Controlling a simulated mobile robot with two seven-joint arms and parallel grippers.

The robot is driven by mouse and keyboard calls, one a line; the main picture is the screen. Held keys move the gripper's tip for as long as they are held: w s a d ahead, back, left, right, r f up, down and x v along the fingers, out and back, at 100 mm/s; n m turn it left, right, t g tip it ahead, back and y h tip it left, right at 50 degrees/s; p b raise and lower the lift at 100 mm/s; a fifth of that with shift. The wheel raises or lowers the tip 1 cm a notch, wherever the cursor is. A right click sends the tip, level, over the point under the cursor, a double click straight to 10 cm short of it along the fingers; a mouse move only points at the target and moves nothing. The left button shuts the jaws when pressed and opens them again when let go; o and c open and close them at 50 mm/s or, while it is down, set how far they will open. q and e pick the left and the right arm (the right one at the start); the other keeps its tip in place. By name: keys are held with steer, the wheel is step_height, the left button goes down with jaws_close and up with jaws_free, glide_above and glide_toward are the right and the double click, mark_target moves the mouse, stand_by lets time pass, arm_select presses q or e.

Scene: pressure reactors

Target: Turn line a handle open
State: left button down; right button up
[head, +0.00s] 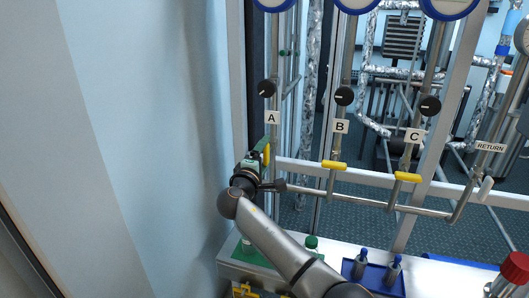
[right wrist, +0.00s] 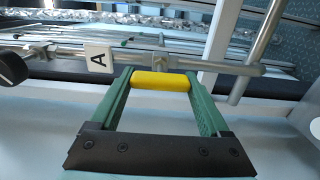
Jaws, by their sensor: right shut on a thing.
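The line A handle (head: 267,153) is a yellow bar on the leftmost pipe, below the label A (head: 272,117). In the head view it looks roughly upright, partly covered by my right gripper (head: 262,151). In the right wrist view the yellow handle (right wrist: 160,82) lies crosswise between the two green fingers of my right gripper (right wrist: 160,79), near their tips. The gripper is shut on it. Label A (right wrist: 98,58) shows beside it. My left gripper is not in view.
The yellow handles of line B (head: 334,165) and line C (head: 408,177) lie roughly level to the right. Black knobs (head: 343,96) sit above the labels. A bench (head: 235,262) below holds a blue tray (head: 383,281) with small bottles. A pale wall is at the left.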

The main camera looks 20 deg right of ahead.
steer(key=shift+f, duration=0.15)
steer(key=o, duration=1.2)
steer(key=shift+s, duration=0.1)
